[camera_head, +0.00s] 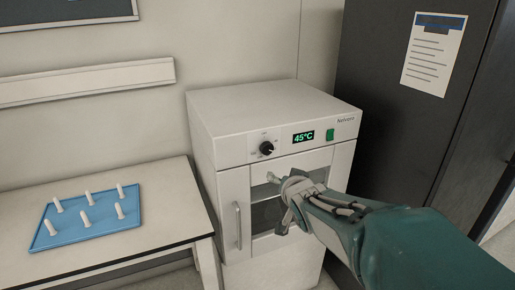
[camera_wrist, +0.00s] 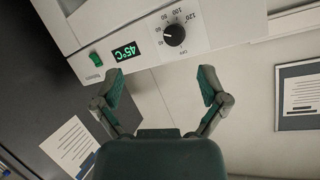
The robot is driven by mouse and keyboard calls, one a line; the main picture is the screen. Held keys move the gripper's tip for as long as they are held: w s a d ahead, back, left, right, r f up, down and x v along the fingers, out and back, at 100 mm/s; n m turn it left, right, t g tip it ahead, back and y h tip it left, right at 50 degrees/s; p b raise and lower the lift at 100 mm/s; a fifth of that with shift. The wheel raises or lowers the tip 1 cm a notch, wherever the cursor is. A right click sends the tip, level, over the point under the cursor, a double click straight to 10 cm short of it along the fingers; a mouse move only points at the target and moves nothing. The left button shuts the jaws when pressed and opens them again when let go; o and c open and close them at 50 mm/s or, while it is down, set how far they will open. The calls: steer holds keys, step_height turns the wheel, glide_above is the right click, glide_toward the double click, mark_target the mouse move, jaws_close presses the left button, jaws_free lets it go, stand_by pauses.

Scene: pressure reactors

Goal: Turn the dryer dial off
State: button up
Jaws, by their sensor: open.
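The dryer (camera_head: 240,112) is a white box with a glass door. Its black dial (camera_head: 266,148) sits on the upper front panel, left of a green 45°C display (camera_head: 303,136) and a green switch (camera_head: 330,134). In the wrist view the dial (camera_wrist: 174,35) shows close up, with a white pointer mark and printed numbers around it. My gripper (camera_head: 277,200) is in front of the dryer door, below and right of the dial. In the wrist view my gripper (camera_wrist: 162,88) is open and empty, its fingers spread apart, with the dial beyond the fingertips and not between them.
A table (camera_head: 150,235) at left holds a blue rack (camera_head: 60,240) with several white pegs. The dryer door has a vertical handle (camera_head: 238,225). A dark cabinet (camera_head: 385,110) with a posted sheet (camera_head: 434,55) stands close at right. The space before the dial is clear.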

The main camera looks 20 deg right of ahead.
mark_target(268, 151)
steer(key=w+t+y, duration=0.1)
steer(key=w, duration=0.5)
steer(key=w+d+f+m+t+y, duration=0.1)
steer(key=w+t, duration=0.1)
steer(key=w, duration=0.3)
steer(key=w+d+t+y, duration=0.1)
steer(key=w, duration=0.5)
steer(key=shift+w+f+m+y, duration=0.3)
steer(key=shift+w+f+y, duration=0.05)
steer(key=shift+y, duration=0.05)
steer(key=c, duration=1.1)
